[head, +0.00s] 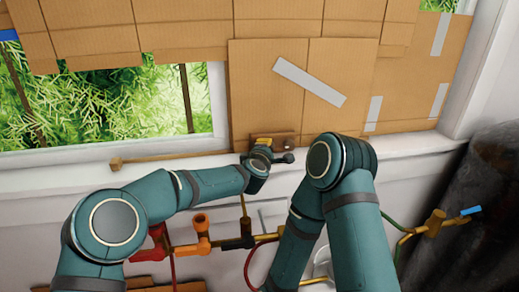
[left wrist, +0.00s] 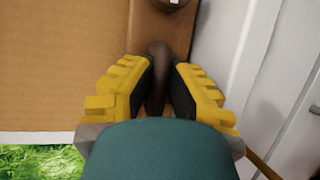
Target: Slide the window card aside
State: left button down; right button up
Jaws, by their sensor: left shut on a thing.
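The window card is a brown cardboard panel (head: 270,85) with a grey tape strip across it, standing in the window. A brown wooden block (head: 284,139) sits at its lower edge. My left gripper (head: 262,146) is at this block. In the left wrist view the yellow-padded fingers of my left gripper (left wrist: 160,88) are shut on a dark brown handle (left wrist: 158,62) beside the card's cardboard (left wrist: 60,65). My right arm stands in front of the sill at centre right; its gripper is not visible.
More taped cardboard (head: 408,85) covers the window's right and top. Uncovered glass with green foliage (head: 110,105) lies left of the card. A wooden rod (head: 170,158) lies along the white sill (head: 60,178). Orange and brass pipe fittings (head: 201,232) sit below the sill.

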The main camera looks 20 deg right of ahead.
pick_arm(q)
jog(key=shift+d+r, duration=0.15)
jog(key=c, duration=1.2)
grip_release()
jog(key=shift+c, duration=0.2)
jog(key=shift+d, duration=0.2)
jog(key=shift+s+a, duration=0.1)
jog(key=shift+a, duration=0.05)
jog(key=shift+s+a, duration=0.15)
jog(key=v, duration=1.1)
jog(key=shift+s, duration=0.25)
